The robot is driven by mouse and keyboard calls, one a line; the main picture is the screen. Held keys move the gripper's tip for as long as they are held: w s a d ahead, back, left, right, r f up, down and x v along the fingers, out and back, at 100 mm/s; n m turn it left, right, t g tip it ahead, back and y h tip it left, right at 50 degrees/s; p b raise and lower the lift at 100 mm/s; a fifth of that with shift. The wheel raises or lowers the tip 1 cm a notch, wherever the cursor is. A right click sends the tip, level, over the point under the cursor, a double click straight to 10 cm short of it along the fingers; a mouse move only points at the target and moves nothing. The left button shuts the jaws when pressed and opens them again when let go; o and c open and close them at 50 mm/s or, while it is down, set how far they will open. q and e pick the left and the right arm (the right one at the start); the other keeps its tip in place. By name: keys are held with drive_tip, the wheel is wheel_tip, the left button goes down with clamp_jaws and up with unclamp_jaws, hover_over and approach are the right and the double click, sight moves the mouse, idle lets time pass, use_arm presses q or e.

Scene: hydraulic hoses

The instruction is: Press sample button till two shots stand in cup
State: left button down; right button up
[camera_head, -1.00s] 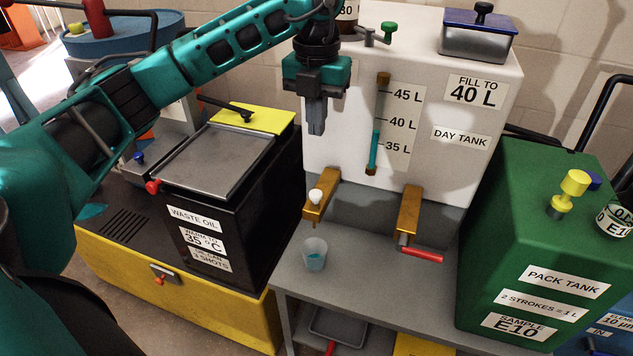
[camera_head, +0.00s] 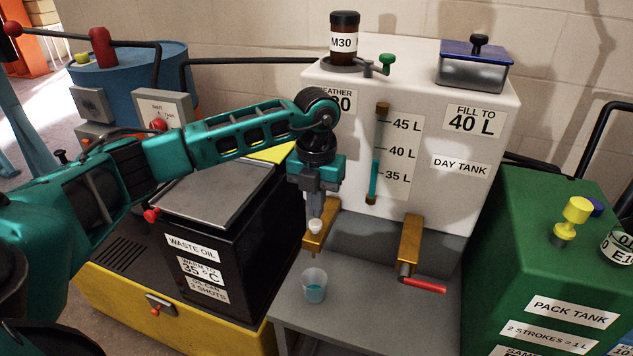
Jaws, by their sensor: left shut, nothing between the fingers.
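The white sample button (camera_head: 315,226) sits on top of a brass outlet (camera_head: 321,240) on the left of the white day tank (camera_head: 455,130). My left gripper (camera_head: 315,215) is shut and empty, pointing down with its tips right at the button; whether they touch it I cannot tell. The clear cup (camera_head: 314,286) stands upright on the grey bench below the outlet, with some blue-green liquid in it. The number of shots in it cannot be read. My right gripper does not show.
A second brass outlet with a red lever (camera_head: 424,286) is to the right. The black waste oil box (camera_head: 235,240) is to the left, and the green pack tank (camera_head: 530,250) is at the right. The sight tube (camera_head: 374,160) stands just right of my left gripper.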

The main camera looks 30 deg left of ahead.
sight(316, 227)
use_arm(q)
drive_tip(key=shift+f, duration=1)
